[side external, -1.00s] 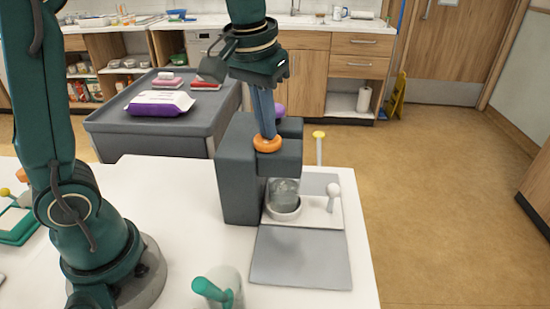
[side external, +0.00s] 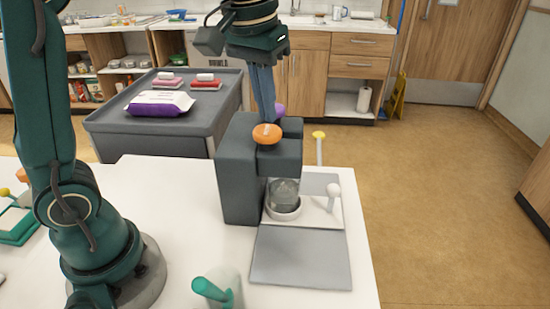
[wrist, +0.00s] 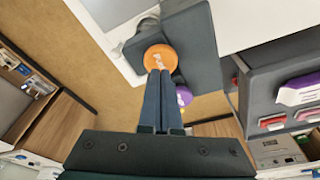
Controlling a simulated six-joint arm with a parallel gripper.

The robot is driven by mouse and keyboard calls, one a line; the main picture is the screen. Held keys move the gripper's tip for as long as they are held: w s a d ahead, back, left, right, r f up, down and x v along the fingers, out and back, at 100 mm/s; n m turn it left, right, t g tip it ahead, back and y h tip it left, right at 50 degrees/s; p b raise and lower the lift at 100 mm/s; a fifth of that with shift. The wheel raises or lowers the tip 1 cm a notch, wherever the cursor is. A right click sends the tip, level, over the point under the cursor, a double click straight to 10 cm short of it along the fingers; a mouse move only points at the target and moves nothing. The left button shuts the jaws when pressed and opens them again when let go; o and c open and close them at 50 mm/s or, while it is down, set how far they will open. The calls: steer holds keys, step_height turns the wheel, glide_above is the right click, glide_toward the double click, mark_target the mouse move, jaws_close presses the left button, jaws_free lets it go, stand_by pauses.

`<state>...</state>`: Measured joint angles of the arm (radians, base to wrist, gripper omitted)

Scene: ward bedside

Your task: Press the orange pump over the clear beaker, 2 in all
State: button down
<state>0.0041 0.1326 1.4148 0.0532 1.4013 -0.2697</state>
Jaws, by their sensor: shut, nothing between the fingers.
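The orange pump (side external: 266,135) is a round button on top of the dark grey dispenser (side external: 238,178); it also shows in the wrist view (wrist: 161,58). It stands raised above the dispenser's arm. The clear beaker (side external: 284,190) stands upright under that arm, in a white round holder (side external: 283,212); its contents are hard to make out. My gripper (side external: 267,120) is shut and empty, fingers pointing down, its tips at the orange pump's top. In the wrist view the tips (wrist: 160,73) overlap the pump's near edge. I cannot tell whether they touch it.
A purple pump (wrist: 184,95) sits close beside the fingers. A white round-topped lever (side external: 334,192) and a yellow-topped post (side external: 319,136) stand right of the beaker. A grey plate (side external: 300,257) lies bare in front. A green-handled item in a cup (side external: 215,290) stands front left.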

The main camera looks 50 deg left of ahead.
steer(key=shift+r, duration=3)
steer(key=s+t, duration=0.2)
steer(key=s, duration=0.6)
steer(key=s+d+f+m+t, duration=0.1)
steer(key=s+f+m, duration=0.2)
steer(key=f, duration=0.8)
steer(key=shift+s+f+h, duration=0.3)
steer(key=shift+s, duration=0.65)
